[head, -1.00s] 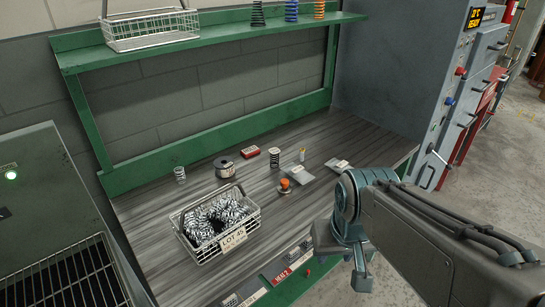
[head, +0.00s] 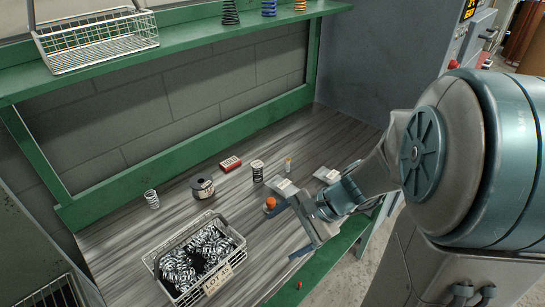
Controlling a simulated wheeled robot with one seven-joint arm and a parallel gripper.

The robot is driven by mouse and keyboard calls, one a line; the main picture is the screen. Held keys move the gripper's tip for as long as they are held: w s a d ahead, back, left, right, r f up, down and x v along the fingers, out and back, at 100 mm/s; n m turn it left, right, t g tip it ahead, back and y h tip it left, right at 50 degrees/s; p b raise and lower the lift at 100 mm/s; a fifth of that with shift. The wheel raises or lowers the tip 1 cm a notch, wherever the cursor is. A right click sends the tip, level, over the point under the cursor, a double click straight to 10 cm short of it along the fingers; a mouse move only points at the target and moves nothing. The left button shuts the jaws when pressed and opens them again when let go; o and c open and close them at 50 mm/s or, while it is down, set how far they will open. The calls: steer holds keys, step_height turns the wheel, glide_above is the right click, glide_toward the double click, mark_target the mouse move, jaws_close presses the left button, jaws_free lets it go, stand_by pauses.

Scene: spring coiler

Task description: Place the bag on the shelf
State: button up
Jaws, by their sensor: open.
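A small flat pale packet with a label, perhaps the bag (head: 285,187), lies on the grey workbench (head: 130,238), right of a dark spring. A similar flat packet (head: 326,175) lies farther right, partly beside my arm. I cannot tell which one is the bag. The green shelf (head: 190,48) runs above the back of the bench. My gripper (head: 303,228) is open and appears empty, over the front right of the bench, nearer the camera than the packets. Its fingertips are small and partly hard to make out.
A wire basket of springs (head: 157,262) stands at the bench front. An empty wire basket (head: 95,62) and several upright springs are on the shelf. A spool (head: 203,187), red box (head: 230,163), dark spring (head: 257,171) and orange-topped item (head: 270,204) stand on the bench.

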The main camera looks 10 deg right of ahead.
steer(key=w+d+f+m+t+y+p, duration=0.1)
steer(key=w+d+m+t+y, duration=0.1)
steer(key=w+d+m+t, duration=0.35)
steer(key=m+t+h, duration=0.2)
steer(key=m+t, duration=0.2)
steer(key=m, duration=0.7)
glide_toward(293, 190)
steer(key=shift+s+d+r+p, duration=0.15)
steer(key=shift+s+p, duration=0.1)
steer(key=shift+s, duration=0.15)
steer(key=shift+s+a+r+p, duration=0.1)
steer(key=shift+s+r+p, duration=0.1)
steer(key=shift+s, duration=0.15)
steer(key=shift+w+f, duration=0.25)
steer(key=x, duration=0.7)
steer(key=shift+w+f+p, duration=0.15)
steer(key=shift+w+p, duration=0.15)
steer(key=shift+p+x, duration=0.65)
steer(key=shift+x, duration=2.15)
steer(key=shift+w, duration=0.1)
steer(key=c, duration=1.2)
steer(key=shift+c, duration=0.2)
